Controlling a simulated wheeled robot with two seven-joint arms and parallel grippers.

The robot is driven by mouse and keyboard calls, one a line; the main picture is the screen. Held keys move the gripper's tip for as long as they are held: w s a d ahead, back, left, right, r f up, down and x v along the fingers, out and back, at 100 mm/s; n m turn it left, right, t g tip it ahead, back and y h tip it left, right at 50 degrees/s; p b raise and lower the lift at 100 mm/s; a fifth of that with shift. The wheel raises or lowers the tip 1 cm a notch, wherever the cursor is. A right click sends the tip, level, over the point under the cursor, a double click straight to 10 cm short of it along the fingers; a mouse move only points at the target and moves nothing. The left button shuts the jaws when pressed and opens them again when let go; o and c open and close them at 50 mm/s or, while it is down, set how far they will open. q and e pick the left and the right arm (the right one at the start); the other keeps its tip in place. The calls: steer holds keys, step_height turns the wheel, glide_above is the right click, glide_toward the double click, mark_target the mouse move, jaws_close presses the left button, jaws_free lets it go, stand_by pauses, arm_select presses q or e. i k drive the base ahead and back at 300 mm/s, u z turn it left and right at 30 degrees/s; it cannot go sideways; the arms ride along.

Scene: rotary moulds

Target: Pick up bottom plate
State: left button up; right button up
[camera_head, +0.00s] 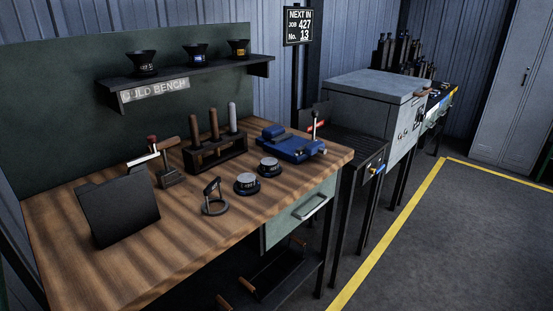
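Neither of my grippers is in view. No part is marked as the bottom plate, so I cannot tell which one it is. Two low round dark pieces with pale lettered tops lie on the wooden bench (185,240), a nearer one (246,184) and a farther one (269,166). A small dark ring with an upright piece (214,203) lies left of them. A dark square panel (118,210) stands tilted at the bench's left side.
A tool rack (215,152) with upright handles, a wooden-handled tool (170,165) and a blue vise (292,146) occupy the bench's back. A shelf (185,80) holds three funnel-like cups. A grey cabinet (370,115) stands right. The bench's front and the floor beyond the yellow line are clear.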

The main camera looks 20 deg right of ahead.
mark_target(268, 167)
steer(key=z, duration=0.35)
steer(key=i, duration=0.35)
steer(key=u, duration=3.8)
steer(key=k, duration=2.45)
steer(key=z, duration=1.35)
steer(key=i, duration=0.1)
steer(key=z, duration=0.25)
